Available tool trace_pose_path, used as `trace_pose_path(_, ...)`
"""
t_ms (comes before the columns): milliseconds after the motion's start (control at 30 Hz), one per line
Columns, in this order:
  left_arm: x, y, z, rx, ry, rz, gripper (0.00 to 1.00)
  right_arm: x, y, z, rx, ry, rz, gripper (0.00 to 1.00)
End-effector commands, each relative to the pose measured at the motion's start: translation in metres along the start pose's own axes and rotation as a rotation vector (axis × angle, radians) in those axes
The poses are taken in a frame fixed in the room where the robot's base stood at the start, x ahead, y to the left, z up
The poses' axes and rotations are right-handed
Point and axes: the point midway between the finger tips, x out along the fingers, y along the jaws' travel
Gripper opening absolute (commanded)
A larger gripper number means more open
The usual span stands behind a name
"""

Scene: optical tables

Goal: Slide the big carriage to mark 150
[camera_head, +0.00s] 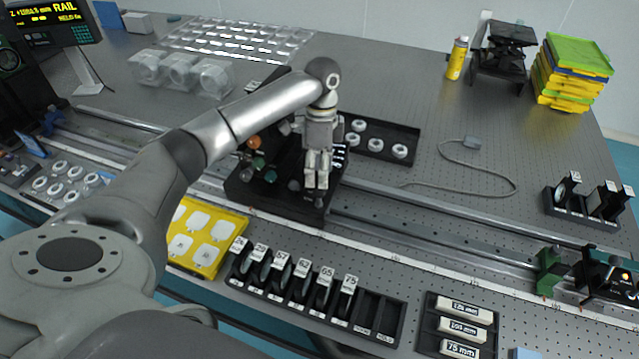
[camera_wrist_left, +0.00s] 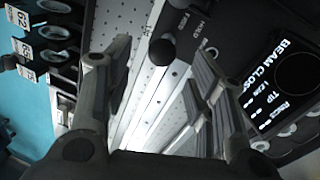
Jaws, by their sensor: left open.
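The big carriage (camera_head: 262,197) is a black unit with several knobs that sits across the rail (camera_head: 420,232) near the middle of the head view. A pale scale strip (camera_head: 375,248) runs along the front of the rail; its marks are too small to read. My left gripper (camera_head: 317,186) points down over the carriage's right part and hides some of it. In the left wrist view the left gripper (camera_wrist_left: 162,65) is open, with a black round knob (camera_wrist_left: 161,51) on the carriage showing between its fingers. Whether the fingers touch it I cannot tell. My right gripper is out of view.
A rack of numbered holders (camera_head: 300,290) stands in front of the rail, with a yellow tray (camera_head: 207,238) to its left. A green-and-black unit (camera_head: 553,270) sits on the rail at right. The rail between it and the carriage looks clear. A cable (camera_head: 490,172) lies behind.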

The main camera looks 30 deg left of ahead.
Motion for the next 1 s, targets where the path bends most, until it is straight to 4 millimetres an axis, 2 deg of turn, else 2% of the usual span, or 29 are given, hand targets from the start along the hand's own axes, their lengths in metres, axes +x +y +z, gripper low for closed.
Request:
trace_pose_path(100,0.021,0.001,0.001,-0.001,-0.003,0.002,0.51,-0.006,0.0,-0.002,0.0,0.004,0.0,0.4)
trace_pose_path(200,0.035,0.0,0.0,-0.001,-0.001,0.001,0.51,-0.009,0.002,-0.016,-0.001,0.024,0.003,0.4)
trace_pose_path(300,0.044,0.0,0.0,-0.001,0.0,0.001,0.51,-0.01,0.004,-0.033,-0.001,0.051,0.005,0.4)
trace_pose_path(400,0.049,0.0,0.0,0.0,-0.001,0.0,0.51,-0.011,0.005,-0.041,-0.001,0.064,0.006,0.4)
trace_pose_path(667,0.051,0.0,0.0,0.0,0.0,-0.001,0.51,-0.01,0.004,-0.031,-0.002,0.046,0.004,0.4)
trace_pose_path(833,0.05,0.0,0.0,0.0,0.0,-0.001,0.3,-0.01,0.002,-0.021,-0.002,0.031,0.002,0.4)
trace_pose_path(1000,0.05,0.0,0.0,0.0,0.0,-0.001,0.08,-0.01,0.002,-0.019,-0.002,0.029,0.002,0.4)
